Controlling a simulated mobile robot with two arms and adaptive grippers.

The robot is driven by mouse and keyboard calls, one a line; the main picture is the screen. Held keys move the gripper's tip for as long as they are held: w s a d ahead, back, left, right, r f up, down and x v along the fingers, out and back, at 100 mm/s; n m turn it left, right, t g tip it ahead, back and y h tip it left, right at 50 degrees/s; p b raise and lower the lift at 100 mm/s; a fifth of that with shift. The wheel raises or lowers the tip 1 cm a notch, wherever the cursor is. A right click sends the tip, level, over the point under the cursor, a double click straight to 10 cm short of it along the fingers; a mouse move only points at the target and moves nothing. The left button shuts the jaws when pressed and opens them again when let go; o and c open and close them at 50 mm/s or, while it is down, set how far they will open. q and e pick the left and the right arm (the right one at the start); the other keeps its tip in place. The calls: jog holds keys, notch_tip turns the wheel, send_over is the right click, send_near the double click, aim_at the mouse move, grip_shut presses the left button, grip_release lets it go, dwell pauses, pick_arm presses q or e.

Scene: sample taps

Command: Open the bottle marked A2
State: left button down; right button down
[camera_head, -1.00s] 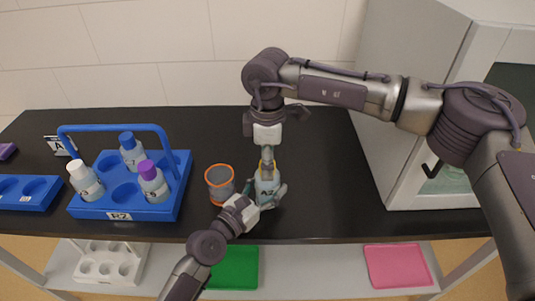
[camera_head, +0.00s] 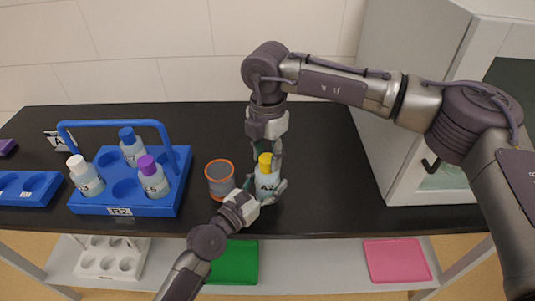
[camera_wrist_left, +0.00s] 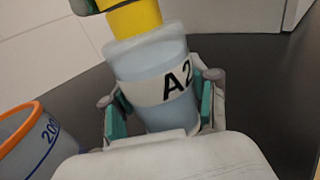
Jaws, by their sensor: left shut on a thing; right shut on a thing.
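The bottle marked A2 (camera_head: 267,183) is pale blue with a yellow cap (camera_head: 265,160) and stands near the front edge of the black bench. My left gripper (camera_head: 265,192) is shut around its body. The left wrist view shows the A2 label (camera_wrist_left: 165,88) between the two teal finger pads, with the yellow cap (camera_wrist_left: 133,17) at the neck. My right gripper (camera_head: 267,152) comes down from above and is shut on the cap. I cannot tell whether the cap is loose.
An orange-rimmed beaker (camera_head: 220,180) stands just left of the bottle. A blue rack (camera_head: 187,160) marked R2 holds bottles with white, blue and purple caps. A white cabinet (camera_head: 400,130) bounds the right. The bench (camera_head: 330,190) right of the bottle is clear.

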jog(key=n, duration=2.7)
jog(key=shift+r, duration=0.1)
jog(key=n, duration=0.7)
jog(key=shift+n, duration=0.4)
jog(key=n, duration=0.9)
jog(key=shift+n, duration=0.3)
jog(key=shift+r, duration=0.15)
